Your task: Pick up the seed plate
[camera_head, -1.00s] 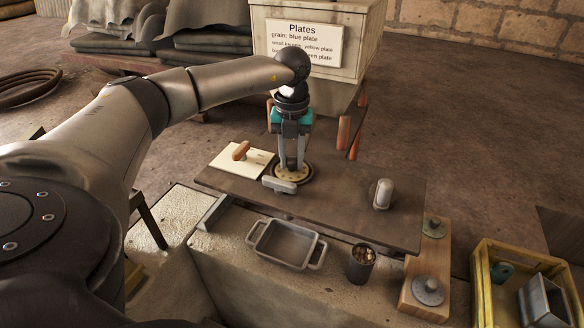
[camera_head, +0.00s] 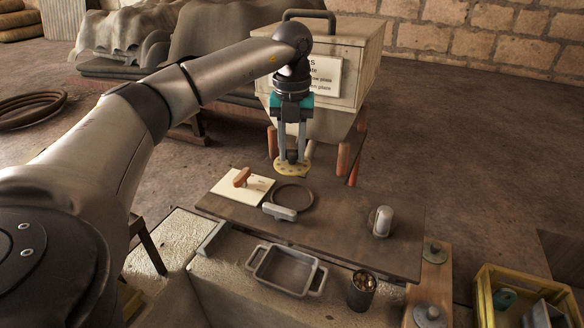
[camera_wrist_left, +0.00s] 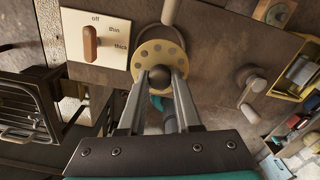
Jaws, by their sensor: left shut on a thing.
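The seed plate (camera_head: 292,168) is a yellow disc with several dark holes and a dark central knob. It hangs level in the air above the bench. My left gripper (camera_head: 291,155) is shut on its knob from above. In the left wrist view the plate (camera_wrist_left: 160,62) shows beyond the fingertips (camera_wrist_left: 159,76), which sit on either side of the dark round knob. Below the plate, a dark ring-shaped seat (camera_head: 293,197) on the bench is empty. My right gripper is not in view.
The brown bench (camera_head: 345,225) holds a cream dial panel (camera_head: 241,187) with a red-brown handle, a grey lever (camera_head: 280,212) and a metal knob (camera_head: 381,220). In front are a grey tray (camera_head: 286,270) and a dark cup (camera_head: 361,291). A hopper (camera_head: 345,75) stands behind.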

